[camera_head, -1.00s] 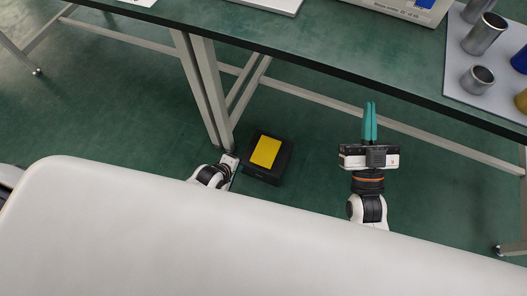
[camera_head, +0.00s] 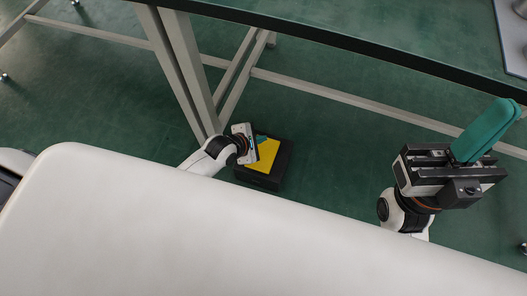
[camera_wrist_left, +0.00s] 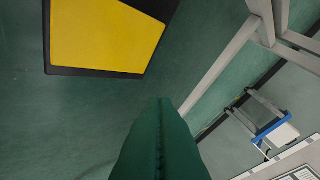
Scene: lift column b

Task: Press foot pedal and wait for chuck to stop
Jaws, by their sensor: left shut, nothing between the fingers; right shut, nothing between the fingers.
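The foot pedal (camera_head: 262,160) is a black box with a yellow top, on the green floor beside a table leg. My left gripper (camera_head: 261,139) is at the pedal's upper left in the head view, its green fingertips over the yellow top. I cannot tell whether they touch it. In the left wrist view the pedal's yellow top (camera_wrist_left: 105,35) is at the upper left, and the shut green fingers (camera_wrist_left: 158,115) point past it. My right gripper (camera_head: 490,130) is shut and empty at the right, in front of the table edge. The chuck is not in view.
The dark-topped table (camera_head: 350,48) runs across the top, with pale metal legs (camera_head: 185,70) and a low crossbar (camera_head: 350,105). A grey mat (camera_head: 512,40) lies on it at the upper right. Open green floor (camera_head: 90,100) is at the left.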

